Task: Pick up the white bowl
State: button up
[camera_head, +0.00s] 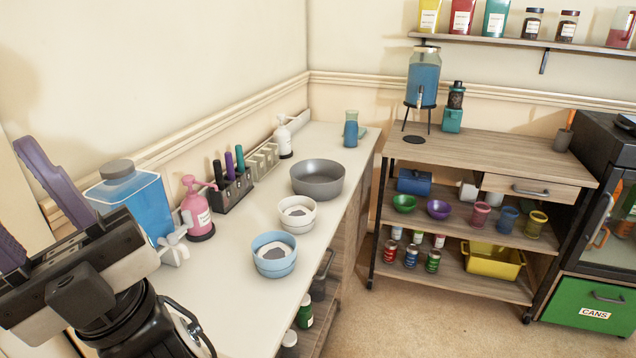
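The white bowl (297,222) stands upright on the pale countertop, between a blue bowl nearer to me and a large grey bowl farther back. A grey patch shows on its inside. My gripper (18,195) is at the left edge of the view, well to the left of the white bowl and apart from it. Its two purple-grey fingers are spread, with nothing seen between them; the lower finger is partly cut off by the picture edge.
The light blue bowl (274,263) and grey bowl (318,181) flank the white bowl closely. A pink pump bottle (197,207), blue container (132,203) and bottle rack (232,189) line the wall side. The countertop's (228,290) near part is clear.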

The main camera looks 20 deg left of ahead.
aim_at(297, 213)
jog(key=i+l+u, duration=0.25)
jog(key=i+l, duration=0.5)
jog(key=i, duration=0.15)
